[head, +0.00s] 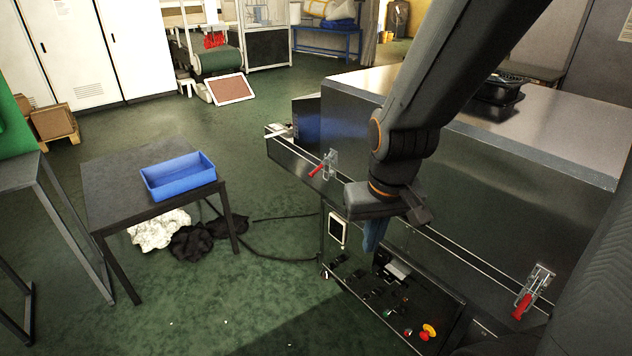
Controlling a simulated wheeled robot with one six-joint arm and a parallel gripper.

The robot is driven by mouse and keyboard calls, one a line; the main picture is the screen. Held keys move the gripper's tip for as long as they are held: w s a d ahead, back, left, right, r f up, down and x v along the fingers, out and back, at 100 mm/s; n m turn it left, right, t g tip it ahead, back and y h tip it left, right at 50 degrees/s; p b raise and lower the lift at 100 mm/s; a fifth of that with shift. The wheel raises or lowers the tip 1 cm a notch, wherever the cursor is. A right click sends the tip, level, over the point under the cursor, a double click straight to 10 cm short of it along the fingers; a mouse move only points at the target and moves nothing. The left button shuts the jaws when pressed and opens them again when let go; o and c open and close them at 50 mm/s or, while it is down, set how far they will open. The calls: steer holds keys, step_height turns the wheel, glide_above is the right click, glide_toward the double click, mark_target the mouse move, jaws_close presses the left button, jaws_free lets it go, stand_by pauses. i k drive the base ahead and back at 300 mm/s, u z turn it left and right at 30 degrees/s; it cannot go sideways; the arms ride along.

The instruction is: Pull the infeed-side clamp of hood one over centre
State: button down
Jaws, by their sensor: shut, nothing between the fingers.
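Two toggle clamps with red handles sit on the front side of the steel hood (460,185). One clamp (328,165) is near the hood's left end, its red handle sticking out down and to the left. The other clamp (535,290) is at the right, its red handle also pointing down and left. I cannot tell from this view which one is on the infeed side. My gripper (372,238) is shut and empty, with bluish fingers pointing down. It hangs in front of the hood, between the clamps and nearer the left one, touching neither. My arm hides part of the hood.
A control panel (385,300) with buttons and a yellow-red knob juts out below my gripper. A dark table (110,170) with a blue bin (178,177) stands at left, with cloth heaps (190,238) and cables on the floor beside it. Green floor between table and dryer is mostly free.

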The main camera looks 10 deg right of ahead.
mark_target(323, 163)
steer(key=u, duration=0.75)
steer(key=k, duration=1)
steer(key=u, duration=1.05)
steer(key=k, duration=0.35)
steer(key=u, duration=0.05)
steer(key=i, duration=0.95)
steer(key=z, duration=1.25)
steer(key=i, duration=0.95)
steer(key=z, duration=0.9)
